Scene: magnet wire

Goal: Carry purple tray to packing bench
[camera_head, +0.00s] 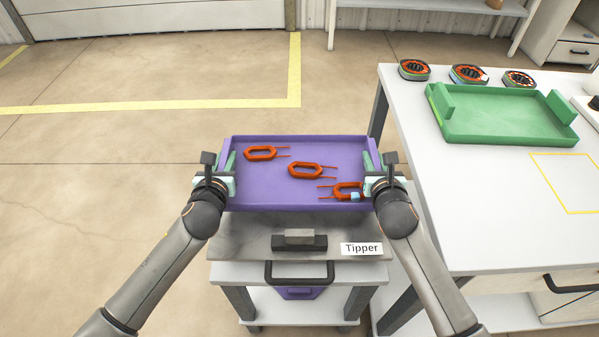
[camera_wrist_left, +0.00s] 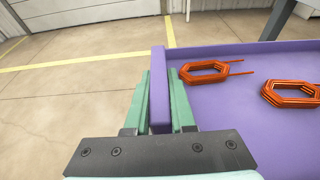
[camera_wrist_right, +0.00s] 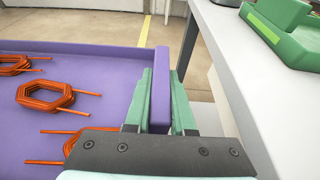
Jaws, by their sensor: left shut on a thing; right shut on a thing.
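The purple tray (camera_head: 270,190) is in the middle of the head view, over a small cart labelled Tipper (camera_head: 225,243). Several orange wire coils lie in it, such as one at the far left (camera_head: 260,153) and one in the middle (camera_head: 305,170). A third coil (camera_head: 345,189) at the near right has a light blue piece on it. My left gripper (camera_wrist_left: 158,105) is shut on the tray's left wall. My right gripper (camera_wrist_right: 162,103) is shut on its right wall. I cannot tell whether the tray touches the cart top.
A white bench (camera_head: 410,110) stands close on the right, with a green tray (camera_head: 510,125), several round parts (camera_head: 468,74) and a yellow outlined area (camera_head: 570,180). Open floor (camera_head: 100,180) lies to the left. A shelf (camera_head: 430,5) stands at the back.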

